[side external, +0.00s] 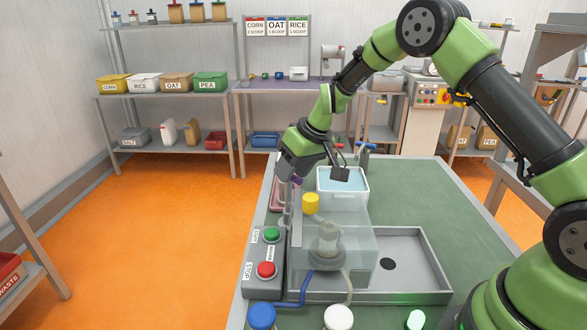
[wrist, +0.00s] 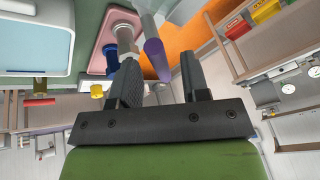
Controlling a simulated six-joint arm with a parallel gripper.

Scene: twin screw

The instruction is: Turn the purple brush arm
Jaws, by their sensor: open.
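The purple brush arm (wrist: 157,60) is a rod in the wrist view, reaching from the top down between my gripper's two fingers. My gripper (wrist: 159,57) is open, with one dark finger on each side of it. I see a gap on the right side; whether the left finger touches it I cannot tell. In the side view only a small purple bit (side external: 297,181) shows beside my gripper (side external: 288,192), which points down behind the button box. Most of the brush arm and the fingertips are hidden or too small there.
A white tub of pale blue liquid (side external: 343,198) and a pink tray (wrist: 116,28) are close by. A clear housing with a yellow cap (side external: 311,203) stands in front. The button box (side external: 262,262) has green and red buttons.

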